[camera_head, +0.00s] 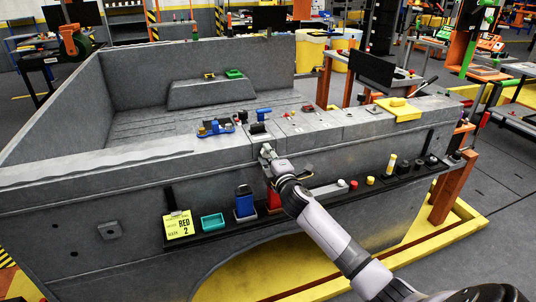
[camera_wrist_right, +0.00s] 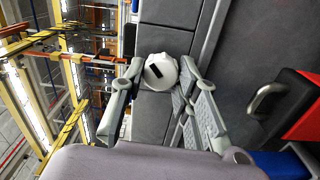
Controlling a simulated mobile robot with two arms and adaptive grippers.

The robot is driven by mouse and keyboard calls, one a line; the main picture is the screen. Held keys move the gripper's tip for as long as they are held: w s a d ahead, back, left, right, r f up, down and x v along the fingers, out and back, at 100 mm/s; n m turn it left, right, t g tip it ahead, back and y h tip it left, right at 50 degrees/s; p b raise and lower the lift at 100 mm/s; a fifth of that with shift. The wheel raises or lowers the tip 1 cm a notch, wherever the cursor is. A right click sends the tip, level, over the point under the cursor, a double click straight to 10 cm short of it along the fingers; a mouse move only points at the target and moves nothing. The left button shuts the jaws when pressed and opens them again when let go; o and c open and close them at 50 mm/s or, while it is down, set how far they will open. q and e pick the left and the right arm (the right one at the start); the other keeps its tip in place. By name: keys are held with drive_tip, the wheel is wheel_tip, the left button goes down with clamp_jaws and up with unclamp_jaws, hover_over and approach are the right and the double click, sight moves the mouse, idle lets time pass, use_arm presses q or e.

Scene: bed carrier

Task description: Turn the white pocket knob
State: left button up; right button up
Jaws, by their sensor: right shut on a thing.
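The white pocket knob (camera_wrist_right: 160,71) is a round white knob with a dark slot across its face, in the upper middle of the wrist view. The fingers of my right gripper (camera_wrist_right: 161,66) are on both sides of it, shut on it. In the head view my right gripper (camera_head: 268,157) is at the front edge of the grey bed carrier (camera_head: 215,165), near the middle. There the knob is too small and too covered by the gripper to make out. My left gripper is not in view.
Below my gripper a dark ledge holds a red container (camera_head: 273,200), a blue container (camera_head: 244,204), a teal tray (camera_head: 212,222) and a yellow sign (camera_head: 179,225). Small parts, including a blue one (camera_head: 215,128), lie on the carrier's top. A yellow block (camera_head: 398,108) is farther right.

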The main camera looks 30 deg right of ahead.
drive_tip(key=n+p, duration=0.1)
drive_tip(key=n, duration=0.3)
drive_tip(key=shift+n, duration=0.3)
drive_tip(key=shift+f+n+p, duration=0.1)
drive_tip(key=shift+n+p, duration=0.2)
drive_tip(key=shift+n, duration=1.6)
drive_tip(key=o, duration=1.2)
drive_tip(key=shift+c, duration=0.2)
drive_tip(key=v, duration=1.2)
